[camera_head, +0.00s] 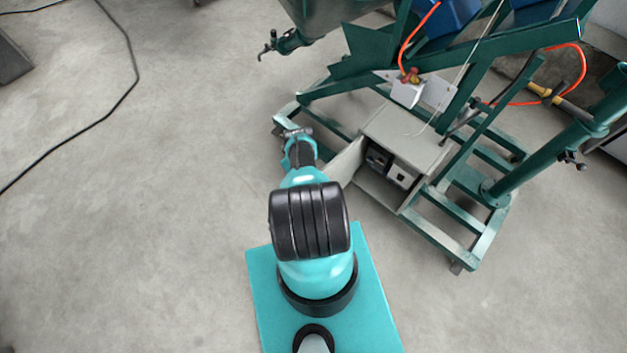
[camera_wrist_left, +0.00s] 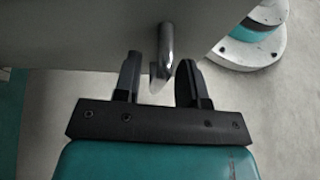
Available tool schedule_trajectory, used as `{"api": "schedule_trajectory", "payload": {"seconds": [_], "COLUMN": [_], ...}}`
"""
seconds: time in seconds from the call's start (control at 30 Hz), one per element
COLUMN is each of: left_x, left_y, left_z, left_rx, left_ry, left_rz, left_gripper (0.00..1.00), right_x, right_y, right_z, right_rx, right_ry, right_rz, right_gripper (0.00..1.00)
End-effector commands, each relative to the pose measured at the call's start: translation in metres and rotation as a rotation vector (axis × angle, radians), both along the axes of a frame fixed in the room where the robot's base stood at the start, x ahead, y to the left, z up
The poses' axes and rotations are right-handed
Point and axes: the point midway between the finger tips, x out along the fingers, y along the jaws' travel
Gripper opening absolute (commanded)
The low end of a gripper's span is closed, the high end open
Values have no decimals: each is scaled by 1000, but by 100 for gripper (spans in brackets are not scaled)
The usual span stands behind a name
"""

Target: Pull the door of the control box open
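The control box (camera_head: 408,132) is a pale grey cabinet low on the green frame. Its door (camera_head: 346,161) stands swung out on the left side, and devices show inside the box. My left gripper (camera_head: 298,133) is at the outer side of the door. In the left wrist view, my left gripper (camera_wrist_left: 160,72) is open, with its two black fingers on either side of the metal door handle (camera_wrist_left: 164,50). A gap shows between the handle and each finger. The door's flat face (camera_wrist_left: 80,35) fills the upper left there. My right gripper is not in view.
The green wheeled frame (camera_head: 440,240) surrounds the box, with a thick green post (camera_head: 545,155) at the right. Orange hoses (camera_head: 408,45) hang above the box. A black cable (camera_head: 120,100) lies on the floor at left. The concrete floor left of the door is clear.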

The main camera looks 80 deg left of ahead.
Motion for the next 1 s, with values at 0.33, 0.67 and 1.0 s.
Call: {"api": "schedule_trajectory", "payload": {"seconds": [0.33, 0.67, 1.0], "left_x": [-14, -29, -30], "left_y": [30, 61, 62], "left_z": [13, 28, 29], "left_rx": [4, 1, 0], "left_ry": [-1, -1, 0], "left_rz": [2, 1, 0], "left_gripper": [38, 38, 38], "right_x": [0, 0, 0], "right_y": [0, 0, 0], "right_z": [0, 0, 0], "right_rx": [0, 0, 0], "right_ry": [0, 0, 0], "right_rz": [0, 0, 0], "right_gripper": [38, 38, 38]}}
